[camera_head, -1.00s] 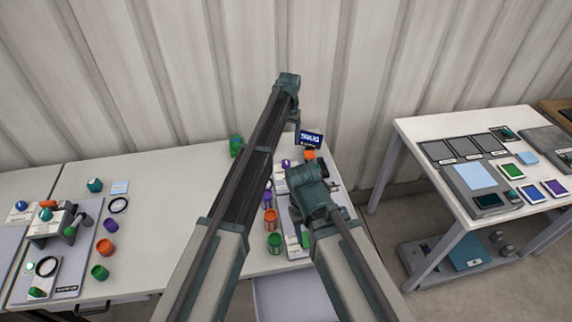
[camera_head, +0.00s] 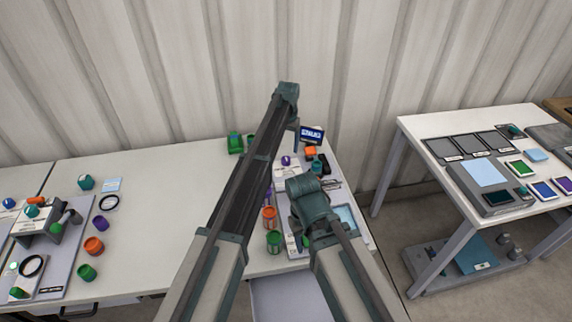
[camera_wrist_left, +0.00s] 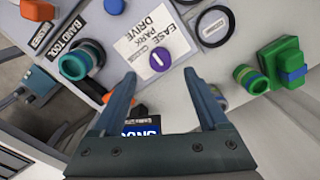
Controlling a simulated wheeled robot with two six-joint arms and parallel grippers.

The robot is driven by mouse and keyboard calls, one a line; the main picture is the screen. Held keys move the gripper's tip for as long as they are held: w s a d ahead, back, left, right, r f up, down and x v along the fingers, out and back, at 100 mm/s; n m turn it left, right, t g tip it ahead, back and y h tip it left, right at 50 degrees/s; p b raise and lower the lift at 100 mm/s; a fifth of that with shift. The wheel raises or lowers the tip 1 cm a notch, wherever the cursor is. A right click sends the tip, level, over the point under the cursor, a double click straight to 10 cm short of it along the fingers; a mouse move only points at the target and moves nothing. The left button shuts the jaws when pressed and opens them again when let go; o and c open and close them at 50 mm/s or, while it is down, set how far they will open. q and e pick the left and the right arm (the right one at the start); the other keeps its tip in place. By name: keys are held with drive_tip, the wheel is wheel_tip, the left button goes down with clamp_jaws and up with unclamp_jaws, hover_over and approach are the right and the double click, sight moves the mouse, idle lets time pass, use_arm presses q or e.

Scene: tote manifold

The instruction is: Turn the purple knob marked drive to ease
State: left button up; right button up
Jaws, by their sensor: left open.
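The purple knob (camera_wrist_left: 160,60) sits on a white label plate (camera_wrist_left: 140,42) printed EASE, PARK and DRIVE. It bears a thin pale mark, whose pointed-to word I cannot tell for sure. In the head view the knob (camera_head: 286,160) is small, just right of my left arm. My left gripper (camera_wrist_left: 160,76) is open and empty, with its fingertips on either side of the knob in the picture and apart from it. Its fingers are not clear in the head view. My right gripper is hidden behind its arm link.
A black ring (camera_wrist_left: 213,26), a green-and-blue jar (camera_wrist_left: 250,79) and a green block (camera_wrist_left: 283,66) lie to the right. A blue sign (camera_head: 311,135) stands at the back. The table's middle left (camera_head: 150,220) is clear.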

sight(286, 158)
use_arm(q)
wheel_tip(286, 158, down, 7)
drive_tip(key=b, duration=0.5)
drive_tip(key=shift+a+r+b, duration=0.1)
drive_tip(key=shift+b, duration=0.25)
use_arm(e)
wheel_tip(286, 158, down, 7)
drive_tip(key=shift+r, duration=0.1)
drive_tip(key=shift+r, duration=0.1)
use_arm(q)
clamp_jaws()
